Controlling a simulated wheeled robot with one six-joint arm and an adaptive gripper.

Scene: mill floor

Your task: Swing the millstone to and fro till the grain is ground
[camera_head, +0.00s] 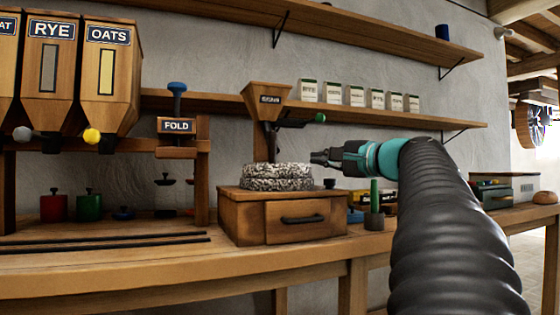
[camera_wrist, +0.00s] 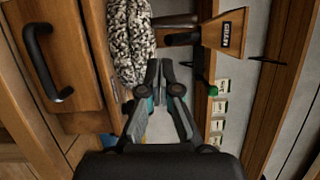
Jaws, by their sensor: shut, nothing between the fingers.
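The millstone (camera_head: 277,177) is a speckled grey-white pair of round stones on a wooden box with a drawer (camera_head: 305,226), which is closed and has a dark handle. A wooden hopper labelled GRAIN (camera_head: 268,100) stands above and behind it. My gripper (camera_head: 316,158) is just right of the millstone, near the height of its top. In the wrist view my gripper (camera_wrist: 163,64) has its fingertips together and empty beside the millstone (camera_wrist: 132,40). A small dark knob (camera_head: 329,183) is below my gripper. No grain or flour is visible.
RYE (camera_head: 50,75) and OATS (camera_head: 105,85) bins hang left. A FOLD-labelled stand (camera_head: 176,126) is left of the mill. A green post (camera_head: 375,195) stands right, beneath my arm. Shelves (camera_head: 420,121) run behind. The bench front (camera_head: 130,262) is mostly clear.

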